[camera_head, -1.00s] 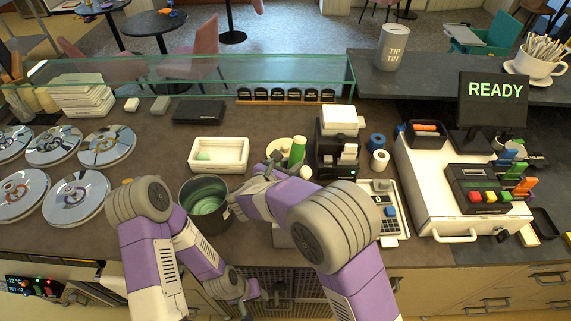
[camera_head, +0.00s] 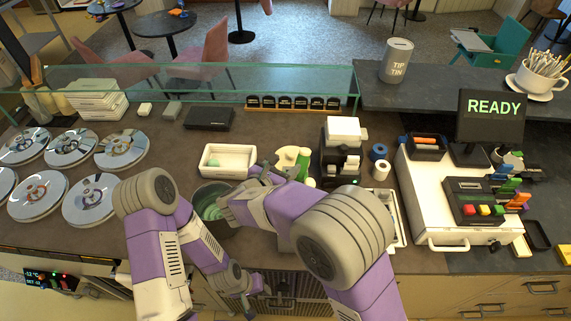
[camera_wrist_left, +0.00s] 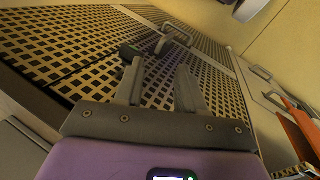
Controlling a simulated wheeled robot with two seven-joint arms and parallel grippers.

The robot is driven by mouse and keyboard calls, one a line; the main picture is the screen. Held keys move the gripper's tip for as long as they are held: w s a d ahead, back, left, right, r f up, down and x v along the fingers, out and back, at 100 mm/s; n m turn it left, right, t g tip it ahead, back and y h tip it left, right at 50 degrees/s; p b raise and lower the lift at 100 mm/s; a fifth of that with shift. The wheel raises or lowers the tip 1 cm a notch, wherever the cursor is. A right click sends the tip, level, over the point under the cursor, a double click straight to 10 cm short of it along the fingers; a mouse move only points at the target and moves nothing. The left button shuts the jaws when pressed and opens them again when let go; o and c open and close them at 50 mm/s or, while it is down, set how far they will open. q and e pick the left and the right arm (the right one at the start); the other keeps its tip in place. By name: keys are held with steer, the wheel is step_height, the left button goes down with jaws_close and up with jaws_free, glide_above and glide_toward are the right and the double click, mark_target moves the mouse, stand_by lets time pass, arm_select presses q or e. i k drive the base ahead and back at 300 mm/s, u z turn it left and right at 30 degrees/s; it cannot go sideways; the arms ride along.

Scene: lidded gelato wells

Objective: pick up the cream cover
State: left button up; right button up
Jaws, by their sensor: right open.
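Several round silver covers lie in two rows at the left of the counter, among them a back-row one (camera_head: 120,148) and a front-row one (camera_head: 90,200). I cannot tell which is the cream cover from their small centre marks. My right gripper (camera_head: 229,208) is open over the right part of a dark round pot with green inside (camera_head: 206,193), well to the right of the covers. My arm partly hides the pot. My left gripper (camera_head: 246,287) hangs low before the counter front. In the left wrist view its two fingers (camera_wrist_left: 160,85) stand apart with nothing between them.
A white tray (camera_head: 228,148) stands behind the pot. A green and pale object (camera_head: 293,158) and a black machine (camera_head: 341,165) stand to its right. A glass screen (camera_head: 200,82) runs along the back. A perforated cabinet front (camera_wrist_left: 80,45) faces my left gripper.

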mark_target(292, 158)
steer(key=k, duration=1)
